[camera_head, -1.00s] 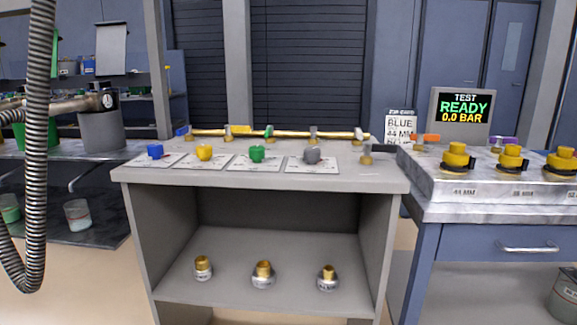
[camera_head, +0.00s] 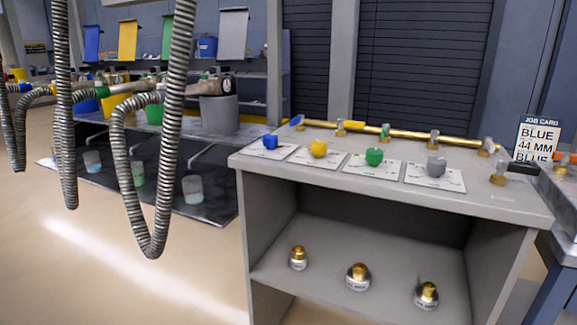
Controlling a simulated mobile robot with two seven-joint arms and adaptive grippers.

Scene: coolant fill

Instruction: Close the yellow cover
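A yellow upright panel (camera_head: 127,40) stands at the back left, in a row with a blue panel (camera_head: 92,43), a green panel (camera_head: 167,38) and a grey panel (camera_head: 233,34). It may be the yellow cover; I cannot tell how it is hinged. A yellow container (camera_head: 113,102) is partly hidden behind hoses on the bench below. A small yellow knob-like piece (camera_head: 319,148) sits on a white card on the grey stand. Neither of my grippers is in view.
Grey ribbed hoses (camera_head: 156,235) hang in front of the left bench. The grey stand (camera_head: 470,204) fills the right, with brass fittings (camera_head: 358,278) on its lower shelf. A job card (camera_head: 536,138) reads blue, 44 MM. The floor (camera_head: 120,260) at front left is clear.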

